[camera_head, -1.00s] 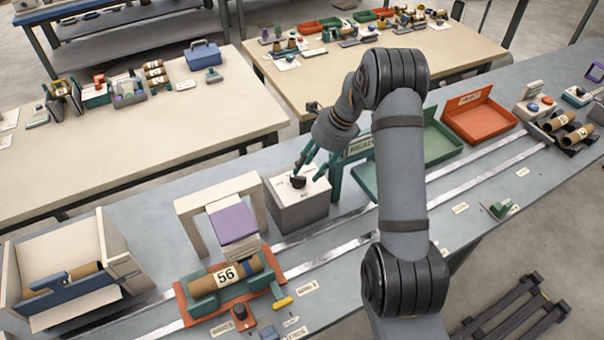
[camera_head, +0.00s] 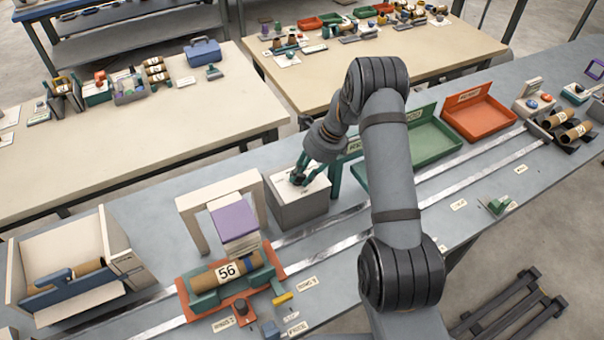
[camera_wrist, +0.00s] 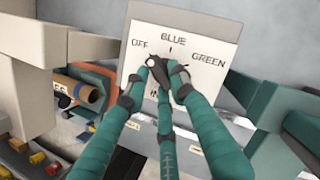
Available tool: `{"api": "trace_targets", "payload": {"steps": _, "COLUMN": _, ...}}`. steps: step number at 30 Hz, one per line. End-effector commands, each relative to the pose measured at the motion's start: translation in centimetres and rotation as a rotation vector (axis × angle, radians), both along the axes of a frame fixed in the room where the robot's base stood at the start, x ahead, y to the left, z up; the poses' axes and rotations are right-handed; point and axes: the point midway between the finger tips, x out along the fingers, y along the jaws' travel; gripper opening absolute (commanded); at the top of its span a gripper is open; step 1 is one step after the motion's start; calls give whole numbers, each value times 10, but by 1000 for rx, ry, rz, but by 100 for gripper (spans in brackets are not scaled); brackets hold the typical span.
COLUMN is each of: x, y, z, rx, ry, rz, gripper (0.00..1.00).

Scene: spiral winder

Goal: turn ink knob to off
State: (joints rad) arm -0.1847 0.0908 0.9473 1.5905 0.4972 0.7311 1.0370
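The ink knob (camera_wrist: 159,68) is a small black knob on a white dial plate (camera_wrist: 135,60) lettered OFF at left, BLUE at top and GREEN at right. Lower lettering is partly hidden. The plate tops a grey box (camera_head: 300,209) beside the rail. My gripper (camera_wrist: 161,74) has its green fingers converging around the knob, one fingertip on each side, and appears shut on it. The fingertips cover parts of the knob, so its exact pointing direction is unclear. In the head view, my gripper (camera_head: 299,178) is down at the top of the box.
A white arch (camera_head: 190,217) with a purple block (camera_head: 234,219) stands left of the box. Below it, a tube marked 56 (camera_head: 226,271) lies in a cradle. A green tray (camera_head: 435,143) and an orange tray (camera_head: 478,118) stand to the right.

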Motion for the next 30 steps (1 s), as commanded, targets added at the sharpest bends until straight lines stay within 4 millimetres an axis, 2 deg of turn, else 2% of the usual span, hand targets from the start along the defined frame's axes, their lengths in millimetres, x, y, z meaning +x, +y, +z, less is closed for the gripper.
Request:
{"api": "trace_targets", "payload": {"steps": 11, "x": 0, "y": 0, "z": 0, "rx": 0, "ry": -1, "rz": 0, "gripper": 0}}
{"api": "trace_targets", "payload": {"steps": 29, "x": 2, "y": 0, "z": 0, "rx": 0, "ry": -2, "rz": 107, "gripper": 0}}
{"api": "trace_targets", "payload": {"steps": 30, "x": 2, "y": 0, "z": 1, "rx": 0, "ry": -2, "rz": 107, "gripper": 22}}
